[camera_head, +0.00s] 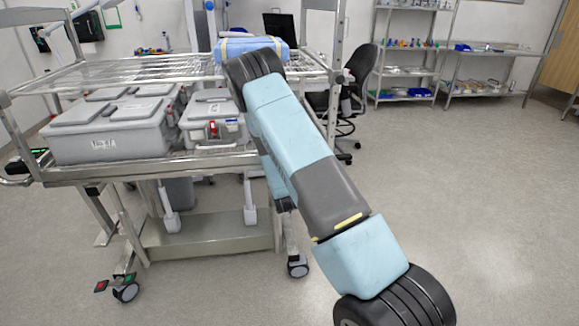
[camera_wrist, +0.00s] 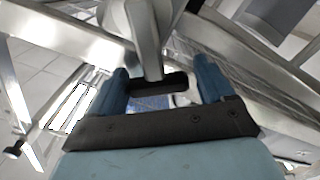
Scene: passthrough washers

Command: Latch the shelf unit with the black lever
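The shelf unit (camera_head: 160,167) is a steel wheeled cart with a wire rack on top, at the left of the head view. My arm reaches over its right end and bends down there, so my gripper is hidden in that view. In the wrist view my gripper (camera_wrist: 162,67) has its two blue fingers apart. A pale grey metal post (camera_wrist: 147,38) comes down between them. A black piece (camera_wrist: 163,85) lies at its lower end, between the fingers. I cannot tell whether this is the black lever or whether the fingers touch it.
Grey lidded bins (camera_head: 110,128) stand on the cart, and a blue wrapped bundle (camera_head: 237,46) lies on its top rack. Red (camera_head: 101,286) and green (camera_head: 130,277) pedals sit by the front caster. An office chair (camera_head: 358,85) stands behind. The floor at right is clear.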

